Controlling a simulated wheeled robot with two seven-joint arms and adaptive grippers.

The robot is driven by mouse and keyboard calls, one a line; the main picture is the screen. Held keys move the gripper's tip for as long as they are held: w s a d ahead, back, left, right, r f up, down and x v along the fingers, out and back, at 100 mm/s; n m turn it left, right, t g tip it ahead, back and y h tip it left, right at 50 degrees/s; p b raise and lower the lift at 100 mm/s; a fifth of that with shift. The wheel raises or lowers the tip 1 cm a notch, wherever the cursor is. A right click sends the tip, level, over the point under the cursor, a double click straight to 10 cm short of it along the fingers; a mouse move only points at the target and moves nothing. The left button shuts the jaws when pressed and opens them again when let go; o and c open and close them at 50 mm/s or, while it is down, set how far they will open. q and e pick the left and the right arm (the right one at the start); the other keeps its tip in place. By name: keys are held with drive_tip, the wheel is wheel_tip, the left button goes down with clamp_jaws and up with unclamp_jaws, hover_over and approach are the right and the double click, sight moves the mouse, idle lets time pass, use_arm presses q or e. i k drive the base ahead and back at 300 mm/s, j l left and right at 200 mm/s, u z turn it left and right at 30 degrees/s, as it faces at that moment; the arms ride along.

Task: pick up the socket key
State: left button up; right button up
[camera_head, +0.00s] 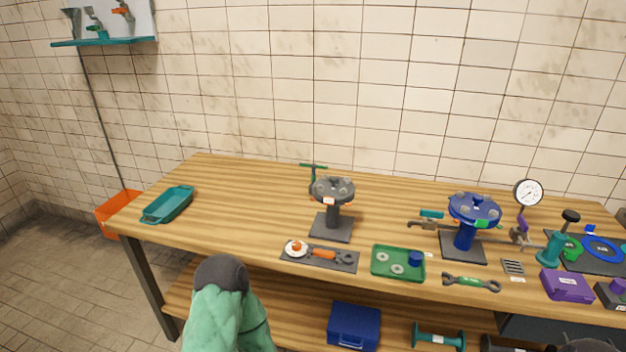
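A green T-handled tool (313,172), which looks like the socket key, stands upright just behind and left of the grey flange stand (332,205) on the bench. Its crossbar shows above the flange. Its lower part is partly hidden by the flange. My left arm, green with a dark rounded end, rises at the lower middle in front of the bench, well short of the tool. No fingers of my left gripper show. Only a dark piece, probably of my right arm, shows at the bottom right edge, and my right gripper is not visible.
The wooden bench (245,205) is clear at left-centre. A teal tray (168,204) lies at its left end. In front of the grey stand are a dark tool mat (342,267) and a green tray (384,274). A blue valve stand (465,236) and a gauge (528,193) are right.

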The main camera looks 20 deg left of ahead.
sight(313, 166)
drive_tip(key=i+j, duration=0.2)
drive_tip(key=j, duration=0.25)
drive_tip(key=i+j, duration=0.2)
drive_tip(key=j, duration=0.2)
drive_tip(key=i+j+u, duration=0.1)
drive_tip(key=i+j, duration=0.15)
drive_tip(key=j, duration=0.2)
